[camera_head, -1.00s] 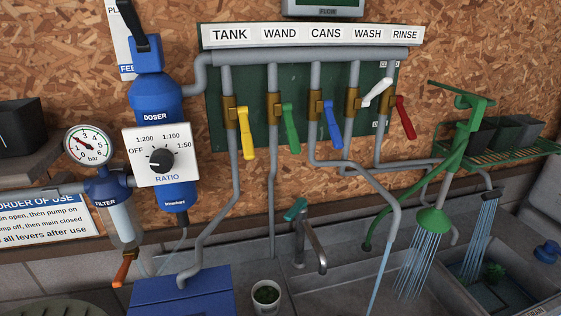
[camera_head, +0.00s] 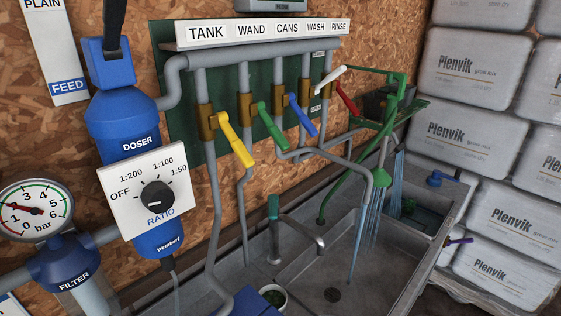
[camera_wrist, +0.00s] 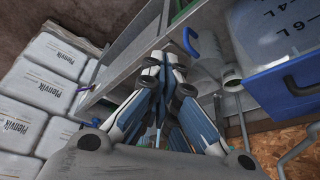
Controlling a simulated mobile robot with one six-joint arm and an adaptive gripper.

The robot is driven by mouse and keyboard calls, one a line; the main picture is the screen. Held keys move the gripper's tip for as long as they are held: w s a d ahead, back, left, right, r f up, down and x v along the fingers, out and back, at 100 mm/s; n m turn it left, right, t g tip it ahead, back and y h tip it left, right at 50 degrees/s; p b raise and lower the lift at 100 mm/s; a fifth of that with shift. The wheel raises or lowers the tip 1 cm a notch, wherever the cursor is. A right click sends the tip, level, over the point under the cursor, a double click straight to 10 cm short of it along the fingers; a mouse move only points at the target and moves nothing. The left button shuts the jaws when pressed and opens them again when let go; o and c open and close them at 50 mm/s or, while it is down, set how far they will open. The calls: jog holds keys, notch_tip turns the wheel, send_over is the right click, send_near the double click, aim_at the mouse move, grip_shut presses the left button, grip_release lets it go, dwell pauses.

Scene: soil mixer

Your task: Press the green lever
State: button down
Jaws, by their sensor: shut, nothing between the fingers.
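The green lever (camera_head: 270,126) is on the pipe under the WAND label, on the brass valve second from left. It points down and to the right. It lies between the yellow lever (camera_head: 235,139) and the blue lever (camera_head: 303,115); the white lever (camera_head: 330,79) and red lever (camera_head: 346,99) are further right. My gripper (camera_wrist: 170,62) shows only in the wrist view. Its fingers are shut and empty, near a grey ledge and apart from the levers. The green lever cannot be made out in the wrist view.
The doser (camera_head: 124,125) with its ratio dial and the pressure gauge (camera_head: 36,208) stand at left. A tap (camera_head: 295,230) and sink (camera_head: 372,262) lie below the levers, with water running. Stacked Plenvik bags (camera_head: 475,75) fill the right.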

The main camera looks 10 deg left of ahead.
jog(key=a+r+m+g+y, duration=0.1)
jog(key=a+m+g+y, duration=0.1)
jog(key=a, duration=0.5)
jog(key=w+a+r+m+g+y+p, duration=0.1)
jog(key=a+m+g+y, duration=0.1)
jog(key=a+y, duration=0.3)
jog(key=w+a+r+m+g+y+p, duration=0.1)
jog(key=a+m+g+y, duration=0.2)
jog(key=a, duration=0.5)
jog(key=shift+a+r+y, duration=0.15)
jog(key=shift+a+y, duration=0.25)
jog(key=shift+y, duration=0.2)
jog(key=w+a+r+m+t+y+p, duration=0.1)
jog(key=w+a+r+m+t+y, duration=0.1)
jog(key=w+r+m+y, duration=0.3)
jog(key=w+a+m+t+y+p, duration=0.1)
jog(key=w+a+m+y, duration=0.15)
jog(key=w, duration=0.45)
jog(key=w+d+f+m+t, duration=0.1)
jog(key=w+d+m+t, duration=0.3)
jog(key=w+m+t, duration=0.5)
jog(key=w+t, duration=0.1)
jog(key=w, duration=0.3)
jog(key=shift+w+d+f+m+t+p, duration=0.2)
jog(key=shift+w+f+m+t+p, duration=0.1)
jog(key=shift+f+m+t, duration=0.1)
jog(key=shift+a+r+y, duration=0.1)
jog(key=shift+a+y, duration=0.05)
jog(key=shift+y, duration=0.1)
